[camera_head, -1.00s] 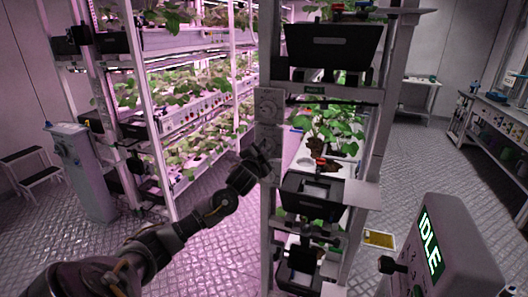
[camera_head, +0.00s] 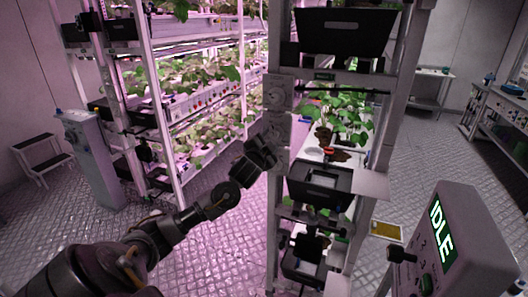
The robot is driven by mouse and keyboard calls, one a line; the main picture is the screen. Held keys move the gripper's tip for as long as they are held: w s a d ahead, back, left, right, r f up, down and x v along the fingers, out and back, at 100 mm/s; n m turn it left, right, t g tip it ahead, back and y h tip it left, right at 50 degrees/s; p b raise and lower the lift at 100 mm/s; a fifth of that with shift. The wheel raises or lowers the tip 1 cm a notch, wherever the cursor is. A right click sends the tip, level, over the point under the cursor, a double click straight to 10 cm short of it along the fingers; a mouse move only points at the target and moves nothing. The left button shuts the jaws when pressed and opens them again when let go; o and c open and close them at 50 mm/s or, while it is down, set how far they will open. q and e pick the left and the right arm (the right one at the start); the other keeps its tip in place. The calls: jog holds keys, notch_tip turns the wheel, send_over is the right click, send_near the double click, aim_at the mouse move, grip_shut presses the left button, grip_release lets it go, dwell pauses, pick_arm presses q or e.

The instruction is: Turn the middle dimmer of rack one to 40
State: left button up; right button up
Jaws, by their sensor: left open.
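The lower part of the panel is partly behind my left gripper. My left gripper (camera_head: 268,148) is open and empty, just left of and in front of the panel. I cannot tell whether it touches. My right gripper is out of view.
A grey console (camera_head: 470,215) reading IDLE stands at the front right. Another berry rack (camera_head: 160,120) stands at the left, with a grey pedestal (camera_head: 92,165) and a step stool (camera_head: 40,160). A yellow tray (camera_head: 386,231) lies right of rack one. Open floor lies between the racks.

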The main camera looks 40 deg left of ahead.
pick_arm(q)
jog(key=b+v, duration=0.2)
jog(key=v, duration=0.6)
jog(key=shift+b, duration=0.4)
